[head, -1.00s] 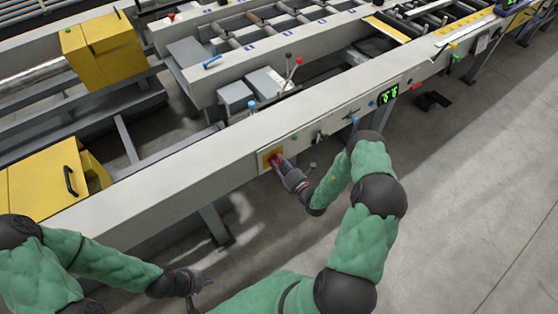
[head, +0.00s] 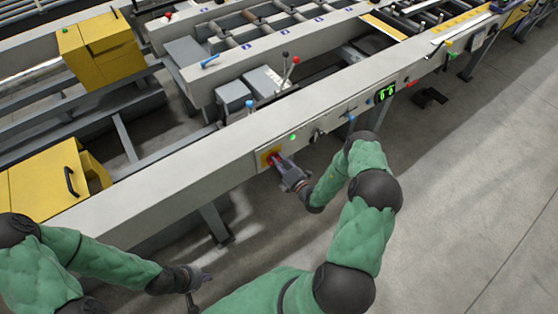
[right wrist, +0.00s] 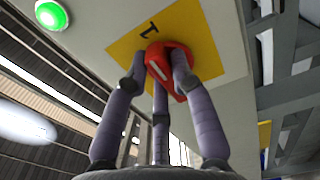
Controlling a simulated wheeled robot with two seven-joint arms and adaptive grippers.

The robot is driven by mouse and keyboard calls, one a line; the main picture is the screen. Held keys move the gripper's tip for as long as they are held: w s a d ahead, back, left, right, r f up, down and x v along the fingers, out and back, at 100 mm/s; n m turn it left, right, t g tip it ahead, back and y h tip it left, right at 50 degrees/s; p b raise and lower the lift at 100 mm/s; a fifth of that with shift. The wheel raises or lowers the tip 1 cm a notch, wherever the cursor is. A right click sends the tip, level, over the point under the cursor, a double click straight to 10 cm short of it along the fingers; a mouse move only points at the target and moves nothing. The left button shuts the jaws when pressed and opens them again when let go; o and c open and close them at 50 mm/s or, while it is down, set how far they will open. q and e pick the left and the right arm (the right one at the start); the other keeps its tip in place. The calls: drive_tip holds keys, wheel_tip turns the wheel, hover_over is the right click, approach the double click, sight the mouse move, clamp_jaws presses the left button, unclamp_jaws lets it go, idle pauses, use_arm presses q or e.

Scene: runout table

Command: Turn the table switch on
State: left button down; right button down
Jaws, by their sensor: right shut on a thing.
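The table switch is a red rotary knob (right wrist: 168,66) on a yellow plate (right wrist: 205,38) marked with a "1". In the head view the yellow plate (head: 265,153) sits on the front face of the grey table beam. My right gripper (head: 279,162) is at it, its fingers shut around the red knob; in the right wrist view the fingers (right wrist: 160,75) touch the knob on its sides. A green lamp (right wrist: 50,14) beside the plate is lit. My left gripper (head: 200,283) is low at the bottom, away from the table; its fingers are too small to judge.
The long grey beam (head: 190,165) runs diagonally across the view. Levers (head: 287,68) stand behind the beam.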

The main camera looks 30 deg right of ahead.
idle(0.5)
drive_tip(key=c, duration=1)
unclamp_jaws()
drive_tip(key=shift+c, duration=0.2)
drive_tip(key=s+d, duration=0.1)
drive_tip(key=s, duration=1.1)
